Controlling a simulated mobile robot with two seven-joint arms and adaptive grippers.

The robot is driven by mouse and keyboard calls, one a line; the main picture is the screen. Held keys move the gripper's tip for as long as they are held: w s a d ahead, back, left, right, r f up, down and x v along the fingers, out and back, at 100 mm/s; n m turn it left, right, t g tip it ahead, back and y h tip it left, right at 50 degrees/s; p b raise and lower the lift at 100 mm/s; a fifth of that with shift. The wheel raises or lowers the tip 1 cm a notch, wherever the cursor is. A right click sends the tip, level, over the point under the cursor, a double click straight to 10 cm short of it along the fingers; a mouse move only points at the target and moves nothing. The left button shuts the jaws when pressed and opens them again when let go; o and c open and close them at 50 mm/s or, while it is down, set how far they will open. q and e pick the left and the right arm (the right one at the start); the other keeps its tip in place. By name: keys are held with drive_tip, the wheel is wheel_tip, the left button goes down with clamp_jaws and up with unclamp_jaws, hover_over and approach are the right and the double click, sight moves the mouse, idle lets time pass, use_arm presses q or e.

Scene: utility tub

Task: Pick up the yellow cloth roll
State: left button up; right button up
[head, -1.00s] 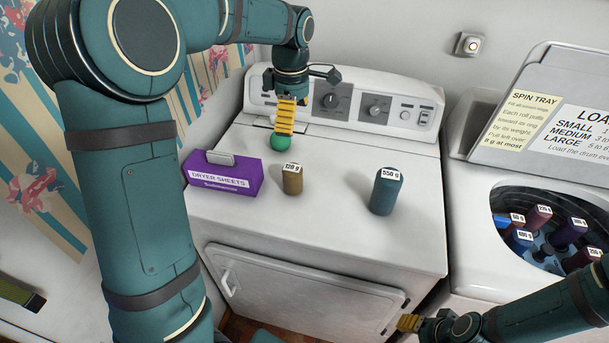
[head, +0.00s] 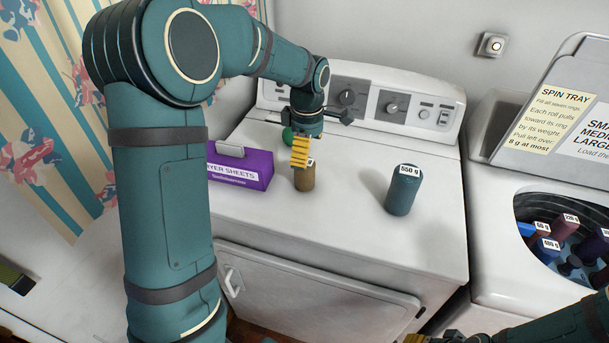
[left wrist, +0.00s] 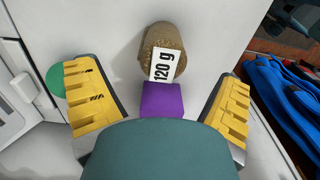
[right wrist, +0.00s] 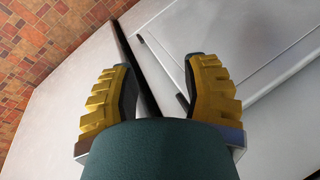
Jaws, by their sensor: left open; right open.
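The yellow cloth roll (head: 304,180), brownish yellow with a white tag, stands upright on the white dryer top. In the left wrist view the roll (left wrist: 160,42) lies ahead of the fingertips, with its tag reading 120 g. My left gripper (head: 301,152) is open, above and close to the roll, partly covering its top in the head view. In the left wrist view my left gripper (left wrist: 160,95) has nothing between its fingers at their level. My right gripper (right wrist: 160,92) is open and empty, low beside the dryer front; only part shows at the head view's bottom edge.
A purple dryer sheets box (head: 240,168) stands left of the roll. A green ball (head: 288,135) sits behind my left gripper. A teal 550 g roll (head: 404,190) stands to the right, with clear dryer top between. The washer tub at right holds several rolls.

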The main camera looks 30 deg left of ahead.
sight(305, 174)
use_arm(q)
drive_tip(key=f, duration=0.1)
drive_tip(key=f+b, duration=0.1)
drive_tip(key=f, duration=0.3)
drive_tip(key=shift+s+a+f, duration=0.15)
drive_tip(key=shift+s+a, duration=0.05)
drive_tip(key=shift+s, duration=0.05)
drive_tip(key=c, duration=1.3)
